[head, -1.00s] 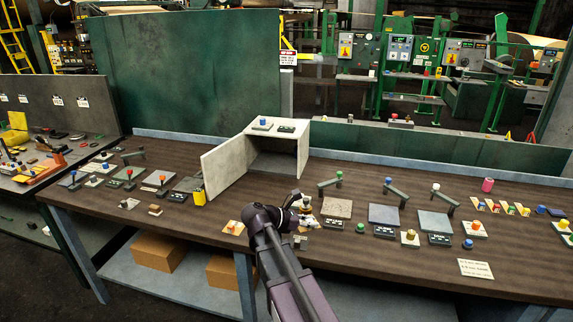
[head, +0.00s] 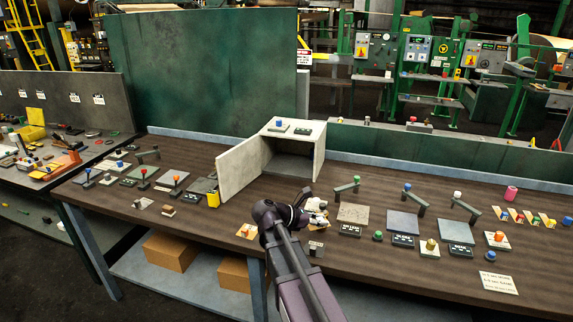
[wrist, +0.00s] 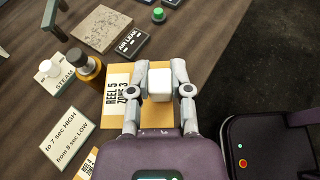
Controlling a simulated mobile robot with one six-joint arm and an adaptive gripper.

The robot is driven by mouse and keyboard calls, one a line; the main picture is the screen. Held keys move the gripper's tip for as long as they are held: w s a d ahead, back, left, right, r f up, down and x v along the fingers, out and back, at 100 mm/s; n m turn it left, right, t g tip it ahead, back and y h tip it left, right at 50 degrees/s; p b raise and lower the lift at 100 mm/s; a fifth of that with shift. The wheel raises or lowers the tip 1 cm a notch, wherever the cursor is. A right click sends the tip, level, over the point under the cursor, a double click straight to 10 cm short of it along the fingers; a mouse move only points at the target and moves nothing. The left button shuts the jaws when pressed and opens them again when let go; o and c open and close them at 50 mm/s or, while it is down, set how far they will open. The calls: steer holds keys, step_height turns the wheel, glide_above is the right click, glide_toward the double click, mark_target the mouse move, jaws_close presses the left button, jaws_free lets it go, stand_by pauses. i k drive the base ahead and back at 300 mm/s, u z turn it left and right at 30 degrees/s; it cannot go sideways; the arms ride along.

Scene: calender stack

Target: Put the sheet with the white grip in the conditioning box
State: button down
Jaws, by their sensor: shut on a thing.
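The sheet (wrist: 117,86) is a tan-orange card marked REEL 5 ZONE 3, seen in the wrist view. Its white grip (wrist: 159,84) sits between my fingertips. My gripper (head: 318,207) is shut on this grip; it shows close in the wrist view (wrist: 158,90). In the head view the sheet is mostly hidden by my arm, and I cannot tell how high it is. The conditioning box (head: 319,155) is a pale box behind my gripper on the bench, its door (head: 240,168) swung open to the left and its dark inside facing me.
Plates and posts (head: 402,222) stand to the right of the box.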

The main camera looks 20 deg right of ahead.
mark_target(292, 166)
steer(key=i, duration=0.85)
steer(key=z, duration=0.05)
